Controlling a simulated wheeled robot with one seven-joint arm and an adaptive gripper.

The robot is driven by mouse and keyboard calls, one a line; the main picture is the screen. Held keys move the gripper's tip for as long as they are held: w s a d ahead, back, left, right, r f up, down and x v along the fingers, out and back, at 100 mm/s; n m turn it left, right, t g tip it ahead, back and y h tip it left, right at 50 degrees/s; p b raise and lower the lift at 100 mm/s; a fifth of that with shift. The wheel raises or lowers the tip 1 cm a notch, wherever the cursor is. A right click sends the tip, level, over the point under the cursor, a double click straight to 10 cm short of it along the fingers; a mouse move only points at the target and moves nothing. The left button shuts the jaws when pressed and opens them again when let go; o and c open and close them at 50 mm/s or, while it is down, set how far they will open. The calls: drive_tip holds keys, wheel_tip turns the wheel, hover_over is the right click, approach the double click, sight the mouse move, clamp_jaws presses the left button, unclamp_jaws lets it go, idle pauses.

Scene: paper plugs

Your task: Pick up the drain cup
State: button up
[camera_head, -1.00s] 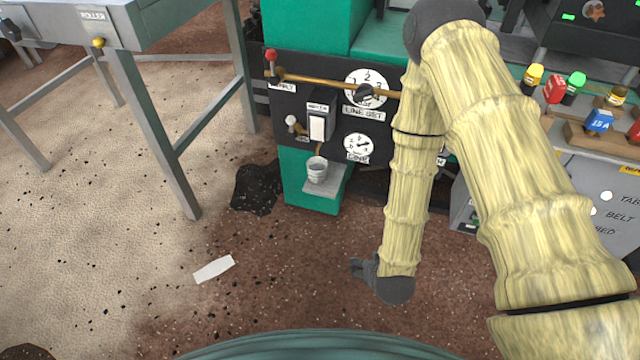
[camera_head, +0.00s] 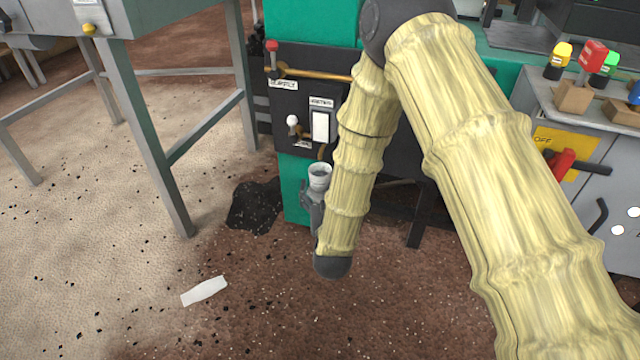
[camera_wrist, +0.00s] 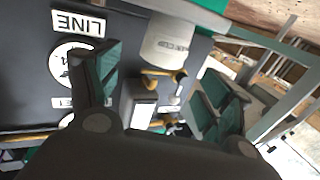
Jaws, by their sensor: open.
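The drain cup (camera_head: 319,171) is a small pale grey cup in front of the green and black machine, below the white switch box. It appears in the wrist view (camera_wrist: 168,43) as a whitish cylinder with a label, at the top centre. My gripper (camera_wrist: 166,72) is open, one finger to the left of the cup and one to the lower right. In the head view my gripper (camera_head: 312,200) is just below and beside the cup, partly hidden by my forearm. Whether a finger touches the cup cannot be told.
A brass bar (camera_head: 315,74) and a white switch (camera_head: 320,125) are above the cup on the black panel. A grey metal table (camera_head: 140,100) stands at left. A black spill (camera_head: 252,205) and a white paper strip (camera_head: 204,291) lie on the floor.

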sight(321, 179)
drive_tip(key=shift+w+a+f+b, duration=0.15)
drive_tip(key=shift+w+b, duration=0.25)
drive_tip(key=shift+w, duration=1.15)
drive_tip(key=w+b, duration=0.3)
drive_tip(key=w, duration=0.1)
drive_tip(key=shift+a+f, duration=0.25)
drive_tip(key=shift+a, duration=0.05)
drive_tip(key=shift+w+r, duration=0.15)
drive_tip(key=shift+w, duration=0.35)
drive_tip(key=c, duration=1.1)
